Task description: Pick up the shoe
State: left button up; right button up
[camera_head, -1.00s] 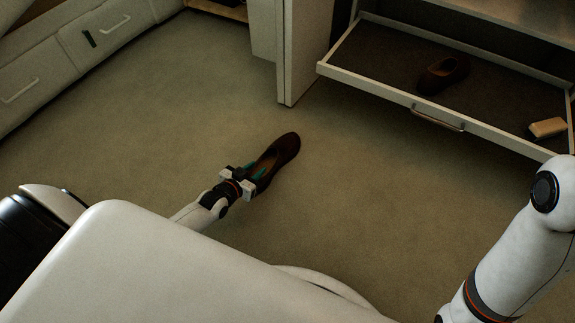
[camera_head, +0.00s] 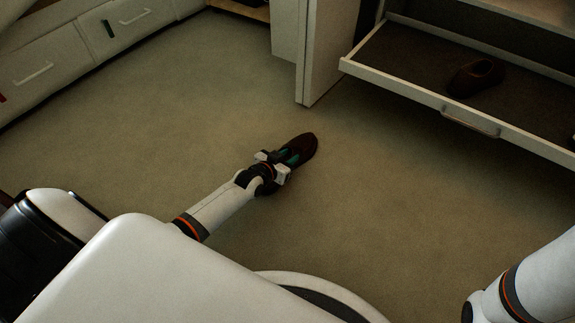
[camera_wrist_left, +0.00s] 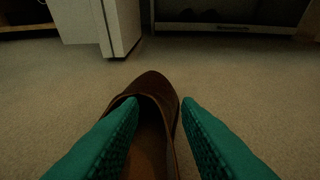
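A dark brown slip-on shoe (camera_head: 309,146) lies on the floor, its toe pointing away from me. Its brown toe and opening show larger in the left wrist view (camera_wrist_left: 155,86). My left gripper (camera_head: 291,157) is over the shoe's open part and hides its heel half. In the left wrist view my gripper's green fingers (camera_wrist_left: 159,101) are apart. The left finger overlaps the shoe's opening and the right finger is by its right outer side, with the shoe's right wall between them. Contact is unclear. My right gripper is out of view.
A second dark shoe (camera_head: 474,78) sits in a pulled-out drawer (camera_head: 425,97) at the upper right. A white cabinet panel (camera_head: 325,55) stands beyond the floor shoe. White drawers (camera_head: 75,45) line the left. The carpet around the shoe is clear.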

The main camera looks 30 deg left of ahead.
pick_arm(q)
jog(key=shift+w+f, duration=0.1)
jog(key=shift+w, duration=0.2)
grip_shut()
dwell(1.3)
